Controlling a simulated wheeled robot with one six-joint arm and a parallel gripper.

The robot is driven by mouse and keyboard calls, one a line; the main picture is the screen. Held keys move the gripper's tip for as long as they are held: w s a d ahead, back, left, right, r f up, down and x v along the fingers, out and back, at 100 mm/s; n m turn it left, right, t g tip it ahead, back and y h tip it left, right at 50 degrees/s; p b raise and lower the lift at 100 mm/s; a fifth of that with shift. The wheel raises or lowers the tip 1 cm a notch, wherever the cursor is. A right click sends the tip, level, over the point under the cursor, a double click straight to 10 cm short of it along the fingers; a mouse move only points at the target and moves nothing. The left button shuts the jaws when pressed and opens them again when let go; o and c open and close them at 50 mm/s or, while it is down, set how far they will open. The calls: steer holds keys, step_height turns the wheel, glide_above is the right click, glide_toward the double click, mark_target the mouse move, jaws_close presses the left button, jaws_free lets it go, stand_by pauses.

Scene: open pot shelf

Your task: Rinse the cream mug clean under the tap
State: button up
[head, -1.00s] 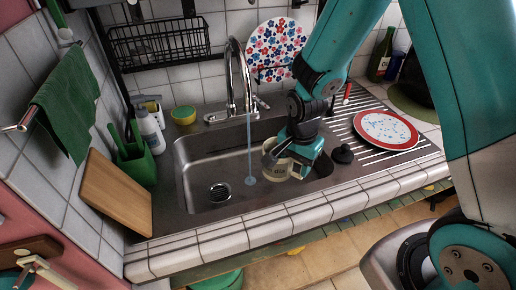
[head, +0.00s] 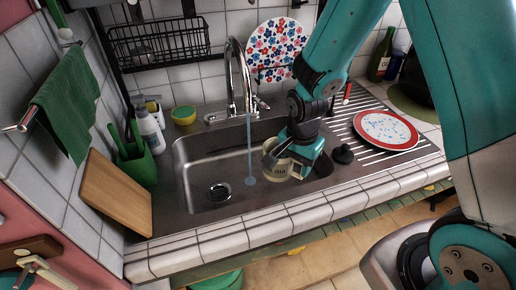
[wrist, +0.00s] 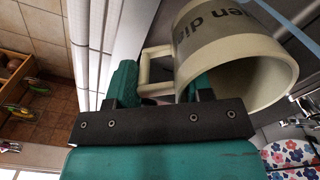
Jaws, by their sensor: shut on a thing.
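The cream mug (head: 277,172) with dark lettering is in the right part of the sink basin area, held by my gripper (head: 284,157). In the wrist view my gripper (wrist: 156,92) is shut on the handle of the mug (wrist: 262,72). The mug is tipped on its side in that view and its open mouth faces right. The tap (head: 232,75) is running. A thin blue stream of water (head: 250,150) falls into the sink (head: 205,172), to the left of the mug and apart from it in the head view.
A drain (head: 218,192) lies in the basin's left part. A red-rimmed plate (head: 386,130) and a dark knob-shaped thing (head: 342,154) are on the right.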

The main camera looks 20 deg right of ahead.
steer(key=s+d+r+p, duration=0.2)
steer(key=s+r+p, duration=0.1)
steer(key=s+r, duration=0.1)
steer(key=shift+s+d, duration=0.15)
steer(key=shift+s, duration=0.1)
stand_by(0.5)
stand_by(0.6)
